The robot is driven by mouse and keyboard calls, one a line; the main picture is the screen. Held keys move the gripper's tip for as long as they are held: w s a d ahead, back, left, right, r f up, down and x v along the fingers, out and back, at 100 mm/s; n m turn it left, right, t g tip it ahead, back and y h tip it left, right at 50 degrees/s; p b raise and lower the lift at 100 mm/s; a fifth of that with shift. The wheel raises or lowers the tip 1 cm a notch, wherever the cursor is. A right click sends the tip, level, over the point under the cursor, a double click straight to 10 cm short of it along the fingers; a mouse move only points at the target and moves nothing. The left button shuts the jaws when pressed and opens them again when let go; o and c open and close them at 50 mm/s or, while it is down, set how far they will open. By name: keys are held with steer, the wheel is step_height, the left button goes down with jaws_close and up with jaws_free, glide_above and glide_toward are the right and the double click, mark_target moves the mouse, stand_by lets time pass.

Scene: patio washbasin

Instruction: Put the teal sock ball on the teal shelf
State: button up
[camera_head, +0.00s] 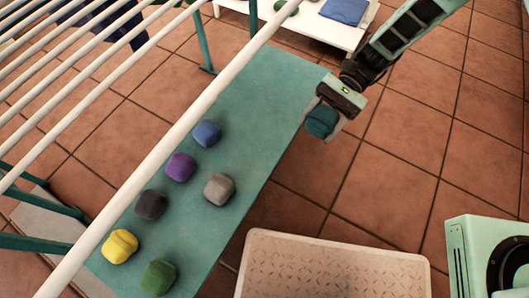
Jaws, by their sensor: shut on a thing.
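My gripper (324,122) is shut on the teal sock ball (321,121) and holds it beside the right edge of the teal shelf (255,95). I cannot tell the ball's exact height relative to the shelf. The teal shelf is a long flat board running from upper right to lower left. On it sit a blue sock ball (206,133), a purple one (180,167), a grey one (219,188), a dark one (151,205), a yellow one (120,246) and a green one (158,277).
The far upper part of the shelf is bare. White rack bars (185,125) cross above its left side. A white bench (312,27) with a folded blue cloth (344,11) stands at the back. A beige textured tray (330,268) and a mint machine (487,255) are at lower right.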

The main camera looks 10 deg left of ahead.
steer(key=w+a+f+m+t+y+b, duration=0.3)
steer(key=w+a+m+t+y+b, duration=0.15)
steer(key=w+a, duration=0.2)
steer(key=m+t+b, duration=0.9)
steer(key=m+t, duration=0.3)
steer(key=t, duration=0.1)
glide_above(292, 83)
steer(key=f, duration=0.2)
steer(key=shift+y, duration=0.25)
step_height(292, 83, down, 10)
steer(key=b, duration=0.6)
steer(key=shift+w+r, duration=0.1)
steer(key=shift+r, duration=0.15)
steer(key=shift+f, duration=0.1)
steer(key=o, duration=0.6)
steer(key=shift+f+b, duration=0.1)
steer(key=shift+b, duration=0.2)
steer(key=shift+c, duration=0.2)
steer(key=o, duration=0.4)
